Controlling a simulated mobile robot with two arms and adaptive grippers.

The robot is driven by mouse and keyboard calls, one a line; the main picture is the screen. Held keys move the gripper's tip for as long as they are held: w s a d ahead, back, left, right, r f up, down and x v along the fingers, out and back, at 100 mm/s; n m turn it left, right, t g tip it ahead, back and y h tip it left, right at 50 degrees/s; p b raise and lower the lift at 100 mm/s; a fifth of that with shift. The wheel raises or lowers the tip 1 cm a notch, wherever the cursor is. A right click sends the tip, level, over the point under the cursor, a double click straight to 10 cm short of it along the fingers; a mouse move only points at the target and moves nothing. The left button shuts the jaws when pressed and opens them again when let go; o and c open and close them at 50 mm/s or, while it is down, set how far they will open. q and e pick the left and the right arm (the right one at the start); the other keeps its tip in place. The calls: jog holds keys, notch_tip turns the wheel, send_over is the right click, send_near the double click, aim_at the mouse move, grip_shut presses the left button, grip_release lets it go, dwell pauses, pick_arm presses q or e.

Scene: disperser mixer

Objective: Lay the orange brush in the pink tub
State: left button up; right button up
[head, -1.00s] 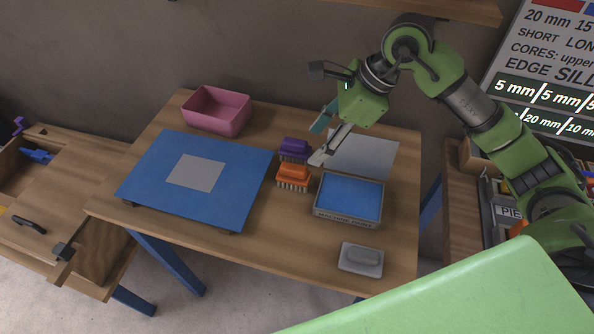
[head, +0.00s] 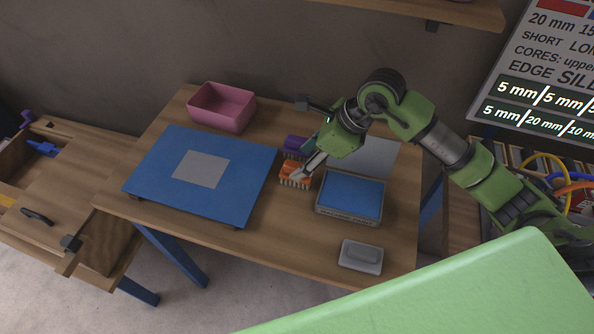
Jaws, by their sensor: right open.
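The orange brush (head: 294,172) lies bristles down on the wooden table, between the blue mat and the grey tray. The pink tub (head: 222,108) stands empty at the table's back left. My right gripper (head: 305,165) is open, its fingers over and beside the orange brush. One finger partly hides the brush, and I cannot tell whether it touches it. The purple brush (head: 293,146) is just behind, partly hidden by the gripper. My left gripper is not in view.
A blue raised mat with a grey square (head: 150,165) fills the table's left. A grey tray with a blue pad (head: 347,213) is right of the brush. A grey block on a plate (head: 360,256) lies at front right. A grey sheet (head: 377,158) lies behind the tray.

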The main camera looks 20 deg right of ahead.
aim_at(298, 165)
jog(key=p+x, duration=0.1)
jog(key=x, duration=0.3)
jog(key=shift+f, duration=0.1)
jog(key=c, duration=1.2)
jog(key=shift+w, duration=0.1)
jog(key=shift+c, duration=0.7)
